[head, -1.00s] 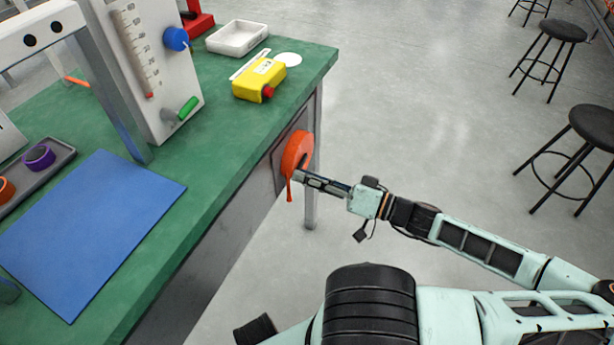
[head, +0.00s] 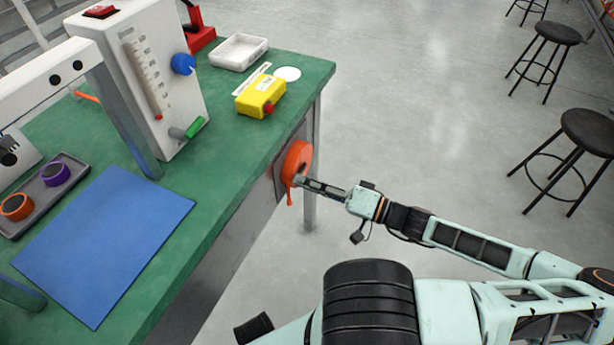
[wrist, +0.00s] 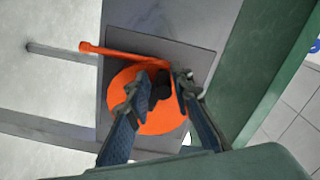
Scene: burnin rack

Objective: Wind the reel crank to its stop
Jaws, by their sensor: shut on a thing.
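The orange reel (head: 297,160) is mounted on a grey plate on the side of the green-topped bench. In the wrist view the reel (wrist: 150,118) is a round orange disc, with a thin orange arm (wrist: 120,50) reaching to the upper left. My gripper (head: 298,181) is at the reel's front face. In the wrist view my gripper (wrist: 162,88) is shut on the dark crank knob (wrist: 166,99), with one finger on either side. The fingers hide part of the knob and disc.
On the bench (head: 225,170) are a yellow box (head: 260,97), a white tray (head: 238,52), a blue mat (head: 105,240) and a white instrument (head: 150,75) with a blue knob. Black stools (head: 588,133) stand at the right. The floor between is clear.

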